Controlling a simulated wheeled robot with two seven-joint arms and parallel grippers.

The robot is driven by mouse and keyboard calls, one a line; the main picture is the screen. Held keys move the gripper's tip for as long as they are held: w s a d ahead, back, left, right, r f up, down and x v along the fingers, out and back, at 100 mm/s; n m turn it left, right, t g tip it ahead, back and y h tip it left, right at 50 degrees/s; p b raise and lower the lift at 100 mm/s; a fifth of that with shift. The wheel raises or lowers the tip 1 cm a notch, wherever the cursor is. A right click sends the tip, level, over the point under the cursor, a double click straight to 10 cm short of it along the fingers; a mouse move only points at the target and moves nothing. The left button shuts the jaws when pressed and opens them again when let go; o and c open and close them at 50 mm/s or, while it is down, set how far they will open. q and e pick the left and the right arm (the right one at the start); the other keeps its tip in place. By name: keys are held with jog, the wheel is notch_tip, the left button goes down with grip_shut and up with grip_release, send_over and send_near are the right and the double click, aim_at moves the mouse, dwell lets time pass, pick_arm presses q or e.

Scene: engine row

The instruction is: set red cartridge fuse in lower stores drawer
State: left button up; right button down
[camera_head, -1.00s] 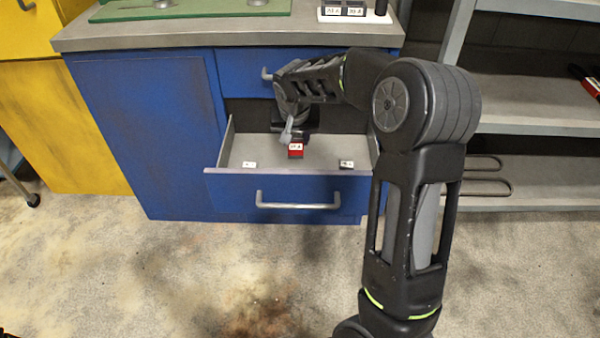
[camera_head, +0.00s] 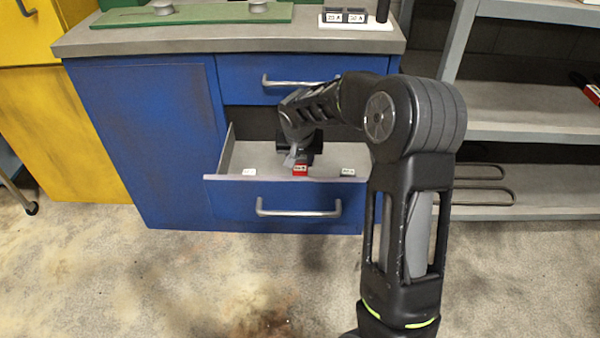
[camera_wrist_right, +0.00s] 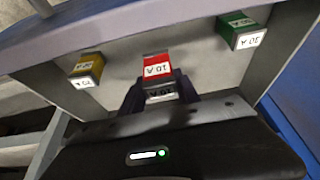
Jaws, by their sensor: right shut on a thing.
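The lower stores drawer (camera_head: 232,200) of the blue cabinet stands pulled open. My right gripper (camera_head: 298,160) reaches down into it, shut on the red cartridge fuse (camera_head: 300,170), which shows just behind the drawer front. In the right wrist view the red fuse (camera_wrist_right: 156,68) sits between the dark fingers, its white label facing the camera. It is low in the drawer; I cannot tell whether it touches the floor. My left gripper is not in view.
In the wrist view a yellow fuse (camera_wrist_right: 87,69) and a green fuse (camera_wrist_right: 241,32) lie in the drawer, one on each side of the red one. The upper drawer (camera_head: 245,83) is shut above. A grey shelf unit (camera_head: 530,125) stands at right.

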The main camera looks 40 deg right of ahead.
aim_at(300, 171)
jog(key=shift+f+b, duration=0.55)
jog(key=shift+f, duration=1.9)
jog(key=shift+f, duration=0.2)
jog(key=c, duration=0.9)
grip_release()
jog(key=shift+r, duration=0.1)
jog(key=shift+r, duration=0.2)
jog(key=p+v, duration=0.2)
jog(key=v, duration=0.9)
jog(key=shift+s+a+r, duration=0.1)
jog(key=shift+a+r, duration=0.15)
jog(key=shift+r, duration=0.1)
